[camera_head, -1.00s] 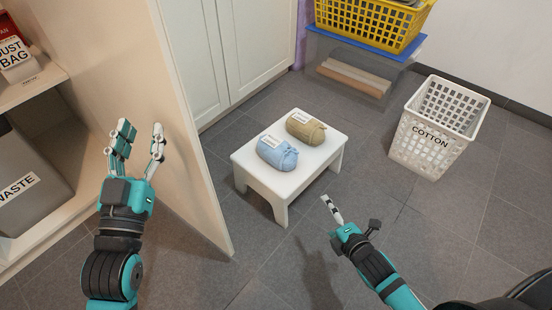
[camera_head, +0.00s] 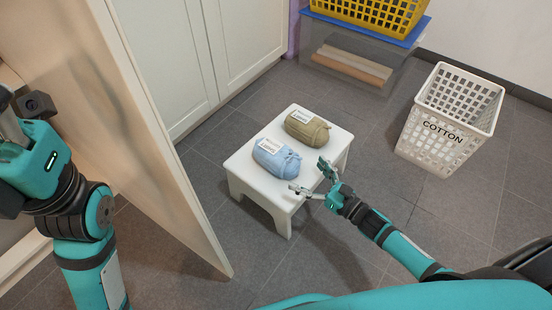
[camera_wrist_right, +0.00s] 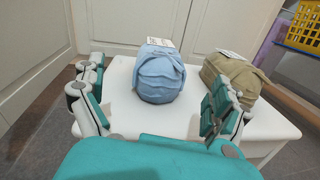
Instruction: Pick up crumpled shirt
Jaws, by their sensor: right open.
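Two bundled cloths with white labels rest on a white stool (camera_head: 240,168): a light blue one (camera_head: 275,160) at the near left and an olive one (camera_head: 307,128) behind it. Which is the crumpled shirt I cannot tell. My right gripper (camera_head: 311,178) is open and empty at the stool's right edge, beside the blue bundle. In the right wrist view the blue bundle (camera_wrist_right: 161,80) lies ahead between the spread fingers, apart from them; the olive bundle (camera_wrist_right: 232,76) is partly hidden behind the right finger. My left gripper (camera_head: 22,150) is cut off at the left edge, its fingers mostly out of frame.
A white basket (camera_head: 452,118) marked COTTON stands on the floor at the right. A yellow basket (camera_head: 380,14) sits on a blue-lidded clear bin (camera_head: 345,68) at the back. A beige panel (camera_head: 150,150) stands left of the stool. Grey floor is free around the stool.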

